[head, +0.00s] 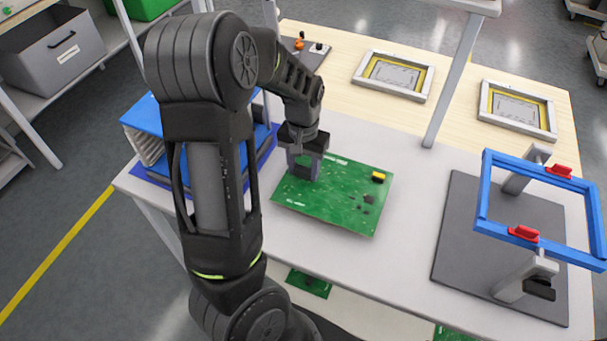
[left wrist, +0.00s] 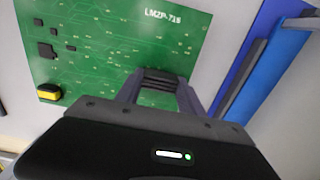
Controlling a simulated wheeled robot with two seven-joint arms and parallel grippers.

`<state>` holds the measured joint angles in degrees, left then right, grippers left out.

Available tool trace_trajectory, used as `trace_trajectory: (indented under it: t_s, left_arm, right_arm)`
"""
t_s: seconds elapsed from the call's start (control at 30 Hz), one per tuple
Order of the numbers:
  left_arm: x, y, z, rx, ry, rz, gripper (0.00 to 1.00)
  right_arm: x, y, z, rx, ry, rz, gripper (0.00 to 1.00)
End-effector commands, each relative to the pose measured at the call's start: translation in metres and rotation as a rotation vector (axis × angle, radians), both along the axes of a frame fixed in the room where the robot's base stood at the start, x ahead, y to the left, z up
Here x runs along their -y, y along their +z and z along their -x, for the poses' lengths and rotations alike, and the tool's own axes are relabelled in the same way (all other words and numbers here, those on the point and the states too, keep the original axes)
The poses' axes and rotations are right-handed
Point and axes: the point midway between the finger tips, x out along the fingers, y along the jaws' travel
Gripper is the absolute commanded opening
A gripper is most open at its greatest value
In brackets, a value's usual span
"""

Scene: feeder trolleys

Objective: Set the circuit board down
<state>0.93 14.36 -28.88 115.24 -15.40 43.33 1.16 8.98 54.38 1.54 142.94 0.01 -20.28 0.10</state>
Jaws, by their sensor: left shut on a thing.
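The green circuit board (head: 338,201) is over the light grey table top (head: 400,160), near the middle of the head view, and looks about level. I cannot tell whether it touches the table or hangs just above it. A yellow part sits at its right corner. My left gripper (head: 303,174) is shut on the board's left side. In the left wrist view the board (left wrist: 110,45) fills the upper left, and the gripper's fingers (left wrist: 160,80) meet at its edge. My right gripper is out of view.
A blue rack (head: 147,116) stands left of the board. A blue frame (head: 485,205) on a fixture with a dark grey base (head: 455,235) stands to the right. A grey post (head: 452,85) rises behind the board. More green boards (head: 309,284) lie on a lower shelf.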

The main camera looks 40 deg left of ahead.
Motion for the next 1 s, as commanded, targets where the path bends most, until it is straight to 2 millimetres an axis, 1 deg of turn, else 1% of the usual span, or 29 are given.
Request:
trace_trajectory:
  t_s: [0.1,0.2,0.5,0.63,0.67,0.9,1.0]
  left_arm:
    - [0.0,-0.017,0.001,-0.004,0.001,0.0,0.0]
    - [0.0,-0.028,0.001,-0.003,0.0,0.0,0.0]
    - [0.0,-0.03,0.0,0.001,0.0,0.0,0.0]
    - [0.0,-0.035,0.0,0.0,0.0,0.0,0.0]
    - [0.0,-0.034,0.0,-0.001,0.0,0.0,0.48]
    - [0.0,-0.033,0.0,-0.001,0.0,0.0,0.67]
    - [0.0,-0.033,0.001,-0.001,0.0,0.0,0.67]
  right_arm:
    - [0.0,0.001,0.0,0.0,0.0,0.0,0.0]
    - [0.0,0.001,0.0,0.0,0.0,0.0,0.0]
    - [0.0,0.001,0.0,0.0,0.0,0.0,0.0]
    - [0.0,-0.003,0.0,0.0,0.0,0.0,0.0]
    - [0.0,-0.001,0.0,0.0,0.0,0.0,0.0]
    - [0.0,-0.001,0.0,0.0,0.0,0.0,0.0]
    - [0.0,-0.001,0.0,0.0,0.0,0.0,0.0]
